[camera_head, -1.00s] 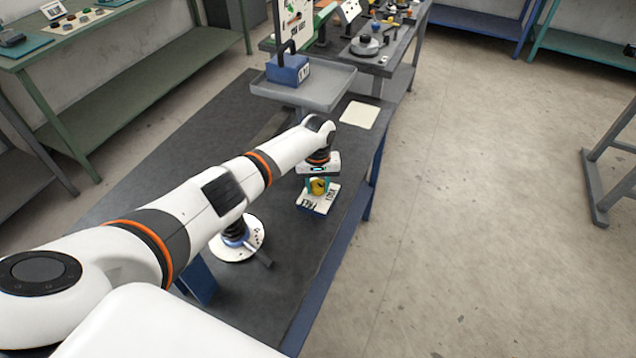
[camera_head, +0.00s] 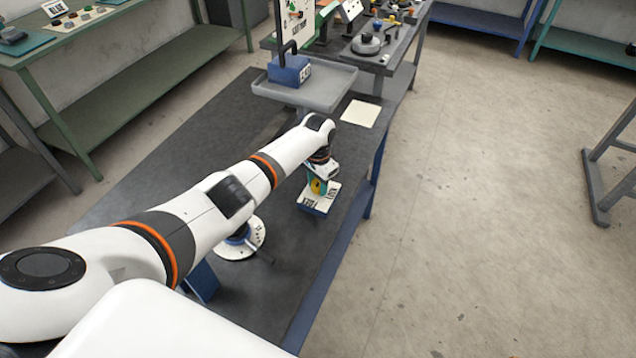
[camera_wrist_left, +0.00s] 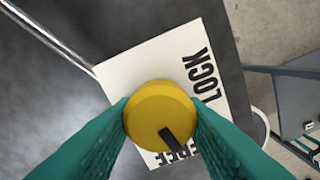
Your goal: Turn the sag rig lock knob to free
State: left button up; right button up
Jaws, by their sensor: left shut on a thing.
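The lock knob is a round yellow knob (camera_wrist_left: 160,115) with a black pointer mark. It stands on a white plate (camera_wrist_left: 135,62) printed LOCK on the right and FREE at the bottom, partly covered. In the left wrist view the pointer mark points down and slightly right, toward the FREE lettering. My left gripper (camera_wrist_left: 160,118) has its teal fingers shut on the knob, one on each side. In the head view the knob (camera_head: 317,187) shows small between the fingers of my left gripper (camera_head: 318,185), above the white plate (camera_head: 309,202) on its blue base. My right gripper is out of view.
A round white dial base (camera_head: 252,247) stands on the dark bench under my left arm. A grey tray (camera_head: 325,92) with a blue weight block (camera_head: 290,70) is behind. A cream pad (camera_head: 361,113) lies farther back.

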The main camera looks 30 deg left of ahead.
aim_at(318, 182)
pick_arm(q)
jog(key=shift+r+m, duration=0.1)
jog(key=shift+m, duration=0.9)
jog(key=shift+w, duration=0.1)
jog(key=o, duration=1)
jog(key=shift+r, duration=0.1)
notch_tip(318, 182, up, 12)
jog(key=shift+f+b, duration=0.1)
jog(key=shift+b, duration=0.4)
